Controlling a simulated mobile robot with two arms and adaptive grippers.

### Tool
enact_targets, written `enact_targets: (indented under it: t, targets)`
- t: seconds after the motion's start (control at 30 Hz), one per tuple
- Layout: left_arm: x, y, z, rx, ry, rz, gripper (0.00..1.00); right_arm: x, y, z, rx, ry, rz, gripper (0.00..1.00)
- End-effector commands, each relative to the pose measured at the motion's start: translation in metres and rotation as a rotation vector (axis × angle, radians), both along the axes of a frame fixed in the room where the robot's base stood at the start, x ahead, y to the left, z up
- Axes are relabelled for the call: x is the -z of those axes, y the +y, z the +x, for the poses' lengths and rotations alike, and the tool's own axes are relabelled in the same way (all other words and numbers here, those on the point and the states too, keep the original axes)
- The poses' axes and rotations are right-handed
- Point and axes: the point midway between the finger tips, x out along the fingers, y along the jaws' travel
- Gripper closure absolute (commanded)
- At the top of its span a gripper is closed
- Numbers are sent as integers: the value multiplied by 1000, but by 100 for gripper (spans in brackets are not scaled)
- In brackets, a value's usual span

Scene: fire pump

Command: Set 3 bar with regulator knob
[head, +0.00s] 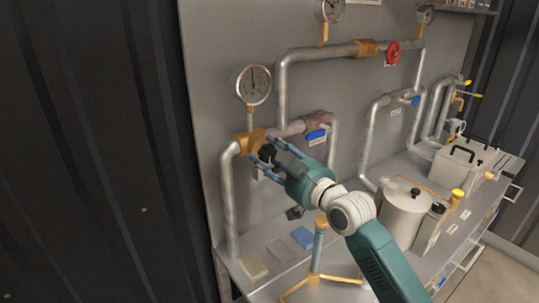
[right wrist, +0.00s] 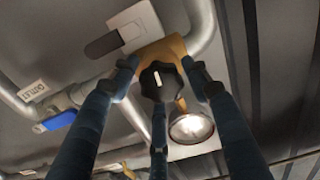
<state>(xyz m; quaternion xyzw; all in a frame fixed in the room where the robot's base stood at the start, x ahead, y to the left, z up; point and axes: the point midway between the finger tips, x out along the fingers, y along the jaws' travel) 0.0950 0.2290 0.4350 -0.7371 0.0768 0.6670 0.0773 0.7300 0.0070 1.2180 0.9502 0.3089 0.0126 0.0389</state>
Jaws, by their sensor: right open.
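The black regulator knob (head: 267,153) sits on the front of a brass regulator body (head: 246,143) on the left pipe. In the right wrist view the knob (right wrist: 161,80) has a white mark on its face. My right gripper (head: 273,155) is open, with its fingers spread around the knob; I cannot tell whether they touch it. The round pressure gauge (head: 254,84) stands above the regulator on a brass stem. Its scale is too small to read; its needle points roughly upward. My left gripper is not in view.
Below are a bench with small pads (head: 253,266), a yellow-footed stand (head: 317,250) and a steel pot (head: 404,215). A dark corrugated wall is at left.

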Motion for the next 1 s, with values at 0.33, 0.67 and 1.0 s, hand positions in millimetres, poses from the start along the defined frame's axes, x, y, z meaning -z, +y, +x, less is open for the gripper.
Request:
enact_targets:
  t: [0.33, 0.67, 1.0]
  targets:
    - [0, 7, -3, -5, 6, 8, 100, 1, 0, 0, 0, 3, 1, 87]
    - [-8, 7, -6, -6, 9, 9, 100, 2, 1, 0, -1, 83, 105, 87]
    - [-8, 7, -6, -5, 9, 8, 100, 2, 0, 0, -1, 81, 104, 53]
